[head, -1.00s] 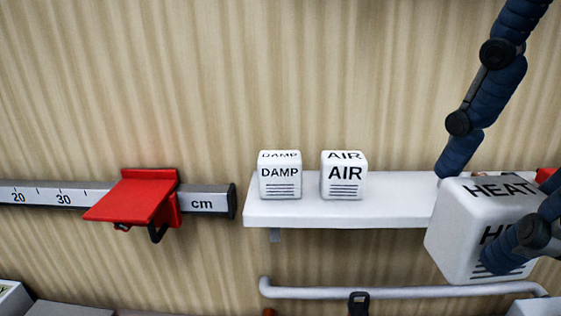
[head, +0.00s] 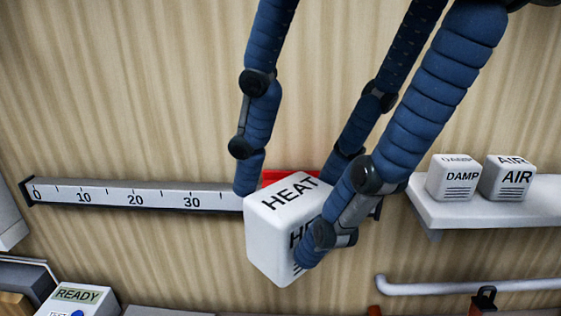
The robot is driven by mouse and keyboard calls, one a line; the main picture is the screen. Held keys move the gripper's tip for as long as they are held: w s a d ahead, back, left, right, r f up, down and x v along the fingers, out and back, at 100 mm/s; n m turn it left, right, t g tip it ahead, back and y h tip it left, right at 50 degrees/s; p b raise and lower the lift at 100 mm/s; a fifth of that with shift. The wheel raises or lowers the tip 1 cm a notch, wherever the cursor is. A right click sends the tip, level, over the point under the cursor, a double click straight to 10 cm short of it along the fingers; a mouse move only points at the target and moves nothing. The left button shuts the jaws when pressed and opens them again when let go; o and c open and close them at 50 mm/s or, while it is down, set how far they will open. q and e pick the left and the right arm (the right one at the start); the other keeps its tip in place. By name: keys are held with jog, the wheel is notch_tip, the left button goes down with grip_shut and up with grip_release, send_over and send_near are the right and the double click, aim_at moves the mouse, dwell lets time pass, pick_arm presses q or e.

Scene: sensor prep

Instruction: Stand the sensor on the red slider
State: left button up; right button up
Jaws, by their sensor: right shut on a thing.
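The sensor, a white rounded cube marked HEAT (head: 268,236), is in the middle of the head view. My right gripper (head: 282,218) is shut on it, with dark blue padded fingers on its left and right sides and another finger behind. The cube is held tilted and turned. The red slider (head: 288,177) shows only as a strip of red behind the cube and fingers; most of it is hidden. I cannot tell how far apart the cube and slider are. My left gripper is not in view.
The slider's rail (head: 135,194), with a cm scale, runs along the wall to the left. A white shelf (head: 440,214) at right holds a DAMP cube (head: 451,178) and an AIR cube (head: 508,178). A white bar (head: 450,287) is below. A READY box (head: 80,298) stands lower left.

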jog(key=w+p, duration=0.6)
jog(key=w, duration=1.1)
jog(key=f, duration=0.3)
jog(key=f+p, duration=0.1)
jog(key=f, duration=0.2)
jog(key=shift+w+d+f, duration=0.2)
jog(key=shift+f, duration=0.1)
jog(key=shift+w+f, duration=0.1)
jog(key=shift+f, duration=0.1)
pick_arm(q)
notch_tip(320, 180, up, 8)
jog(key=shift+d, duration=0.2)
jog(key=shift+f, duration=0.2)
pick_arm(e)
jog(key=shift+f, duration=0.1)
jog(key=o, duration=0.7)
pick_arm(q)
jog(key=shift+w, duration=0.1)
pick_arm(e)
jog(key=o, duration=0.5)
